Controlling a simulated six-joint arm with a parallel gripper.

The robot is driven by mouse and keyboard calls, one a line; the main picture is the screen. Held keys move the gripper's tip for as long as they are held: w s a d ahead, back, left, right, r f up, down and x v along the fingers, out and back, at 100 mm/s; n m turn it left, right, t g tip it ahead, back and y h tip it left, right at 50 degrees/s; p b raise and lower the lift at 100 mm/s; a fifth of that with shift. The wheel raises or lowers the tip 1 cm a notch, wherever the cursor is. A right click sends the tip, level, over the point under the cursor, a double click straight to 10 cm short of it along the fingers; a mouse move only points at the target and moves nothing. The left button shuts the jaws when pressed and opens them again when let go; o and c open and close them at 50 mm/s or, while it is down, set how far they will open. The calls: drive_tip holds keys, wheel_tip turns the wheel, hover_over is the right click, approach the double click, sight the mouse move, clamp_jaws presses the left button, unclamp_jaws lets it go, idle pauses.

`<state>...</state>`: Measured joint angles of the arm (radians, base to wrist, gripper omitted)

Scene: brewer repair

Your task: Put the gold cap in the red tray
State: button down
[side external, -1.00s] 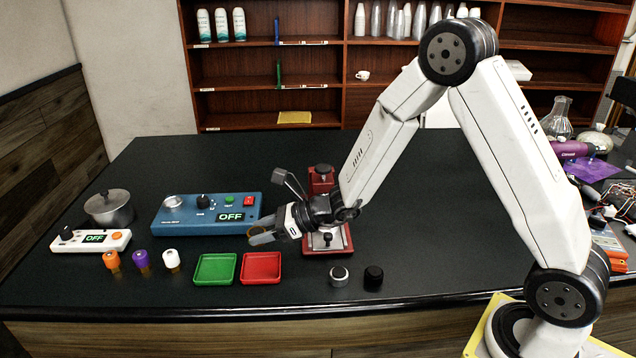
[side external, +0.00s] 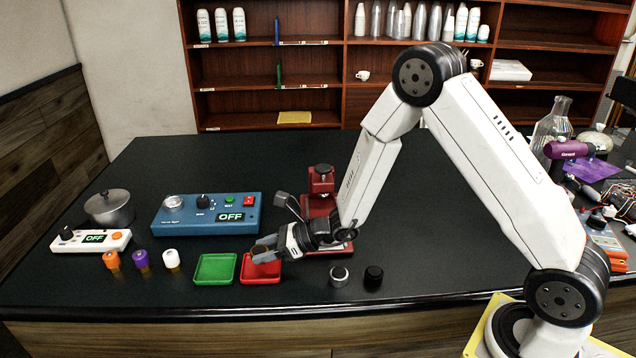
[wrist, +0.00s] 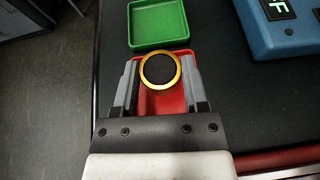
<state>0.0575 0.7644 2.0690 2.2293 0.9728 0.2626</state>
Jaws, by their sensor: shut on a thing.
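The gold cap (wrist: 159,71) is a round piece with a gold rim and a dark centre. My gripper (wrist: 160,74) is shut on it in the wrist view, with one finger on each side. In the side view my gripper (side external: 262,250) is over the red tray (side external: 262,276). The cap is small and partly hidden by the fingers there. In the wrist view the red tray (wrist: 160,105) lies beneath the cap and fingers, mostly covered. I cannot tell whether the cap touches the tray floor.
The green tray (side external: 214,269) sits just left of the red one. A blue control box (side external: 180,222) stands behind the trays. A red machine (side external: 321,190) is to the right. Two knobs, silver (side external: 339,277) and black (side external: 373,277), stand near the front edge.

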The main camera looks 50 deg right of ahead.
drive_tip(key=shift+f, duration=1.45)
drive_tip(key=shift+f, duration=0.1)
drive_tip(key=shift+c, duration=0.5)
unclamp_jaws()
drive_tip(key=shift+s+d+r, duration=0.3)
drive_tip(key=shift+s+d, duration=0.05)
drive_tip(key=shift+d, duration=0.05)
drive_tip(key=v, duration=1.1)
drive_tip(key=shift+a, duration=0.1)
